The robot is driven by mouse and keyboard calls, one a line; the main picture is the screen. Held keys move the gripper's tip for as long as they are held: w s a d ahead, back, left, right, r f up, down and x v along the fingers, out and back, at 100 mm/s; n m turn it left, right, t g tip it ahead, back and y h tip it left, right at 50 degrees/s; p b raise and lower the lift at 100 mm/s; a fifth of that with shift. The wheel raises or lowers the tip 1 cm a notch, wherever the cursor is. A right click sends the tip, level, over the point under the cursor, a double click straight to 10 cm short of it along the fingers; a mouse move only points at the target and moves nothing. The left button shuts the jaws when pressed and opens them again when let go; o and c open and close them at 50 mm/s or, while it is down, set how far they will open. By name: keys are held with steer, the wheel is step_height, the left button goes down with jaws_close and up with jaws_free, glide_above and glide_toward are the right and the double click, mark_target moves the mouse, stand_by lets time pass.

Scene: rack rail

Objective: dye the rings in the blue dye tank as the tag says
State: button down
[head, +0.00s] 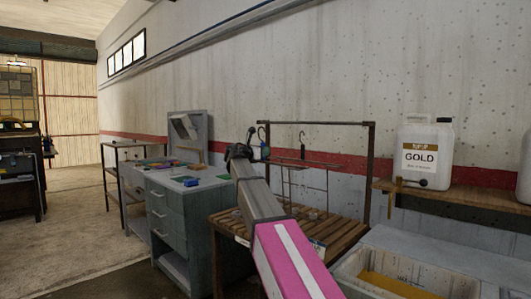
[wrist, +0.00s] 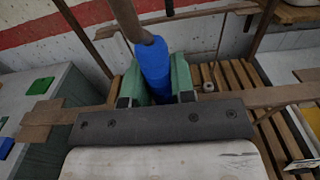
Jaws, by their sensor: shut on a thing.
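My gripper (wrist: 156,85) is shut on a blue handle (wrist: 152,62); its green pads press both sides of it. A brown rod runs up from the blue handle. In the head view my gripper (head: 240,152) is at the left end of a brown rail frame (head: 318,124), and the handle is mostly hidden. A wire rack (head: 303,168) shows beneath the frame. A small grey round piece (wrist: 208,87) is on the slatted bench; I cannot tell whether it is a ring. A card, perhaps the tag (wrist: 302,164), lies at lower right, unreadable. I see no blue dye tank.
The slatted bench (head: 347,231) stands under the frame. A pale tank with yellow liquid (head: 392,286) is at the lower right, below a jug marked GOLD (head: 425,152) on a shelf. A drawer cabinet (head: 180,219) stands left. Floor at far left is open.

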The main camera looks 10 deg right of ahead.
steer(key=shift+v, duration=2.35)
steer(key=c, duration=1.6)
jaws_free()
jaws_close()
